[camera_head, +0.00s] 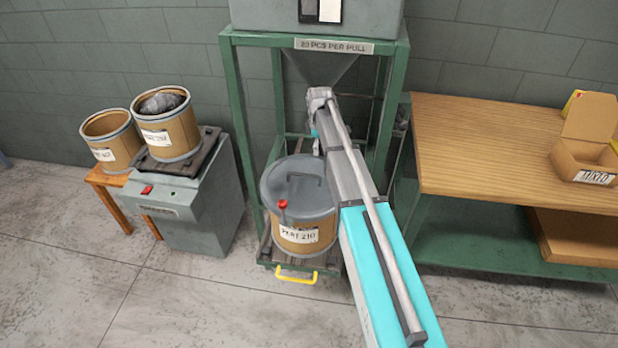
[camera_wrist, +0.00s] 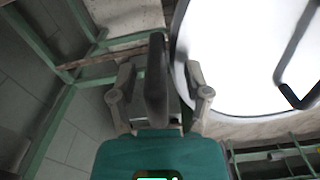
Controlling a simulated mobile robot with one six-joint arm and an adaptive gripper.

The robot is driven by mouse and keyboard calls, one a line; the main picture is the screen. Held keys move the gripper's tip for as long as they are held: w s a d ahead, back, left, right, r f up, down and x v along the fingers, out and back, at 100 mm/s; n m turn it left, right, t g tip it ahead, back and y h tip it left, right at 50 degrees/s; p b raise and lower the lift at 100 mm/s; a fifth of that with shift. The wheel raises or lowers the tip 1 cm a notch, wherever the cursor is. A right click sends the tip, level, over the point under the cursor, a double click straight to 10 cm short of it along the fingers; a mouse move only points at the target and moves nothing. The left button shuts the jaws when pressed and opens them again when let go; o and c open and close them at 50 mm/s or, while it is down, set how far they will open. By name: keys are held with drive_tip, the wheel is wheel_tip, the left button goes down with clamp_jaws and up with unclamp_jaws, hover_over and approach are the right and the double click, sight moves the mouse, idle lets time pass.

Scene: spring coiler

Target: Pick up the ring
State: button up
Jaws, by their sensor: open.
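I see no separate loose ring. The closest match is the grey rim band (camera_head: 312,215) around the lidded drum marked PKRT 210; I cannot tell if it comes off. A red-tipped lever (camera_head: 283,205) sits at its front. The band also shows in the wrist view (camera_wrist: 178,55), beside the bright lid (camera_wrist: 235,45). My gripper (camera_wrist: 160,78) is open, left of the lid's edge in that view. A dark upright bar (camera_wrist: 157,85) shows between its fingers; I cannot tell what it is or whether anything touches it. In the head view my arm largely hides the gripper.
The drum (camera_head: 275,236) stands on a low cart with a yellow handle (camera_head: 296,275), inside a green frame (camera_head: 240,120) under a hopper. A scale (camera_head: 185,195) with drums is left. A wooden bench (camera_head: 480,150) with a box (camera_head: 590,135) is right. The front floor is clear.

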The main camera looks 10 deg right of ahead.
clamp_jaws()
idle(0.3)
drive_tip(key=shift+r, duration=0.1)
idle(0.4)
wheel_tip(320, 180, up, 3)
drive_tip(key=p, duration=0.3)
drive_tip(key=shift+f, duration=0.2)
drive_tip(key=s+r+p, duration=1)
drive_tip(key=s, duration=0.4)
drive_tip(key=shift+a, duration=0.3)
drive_tip(key=shift+r, duration=0.1)
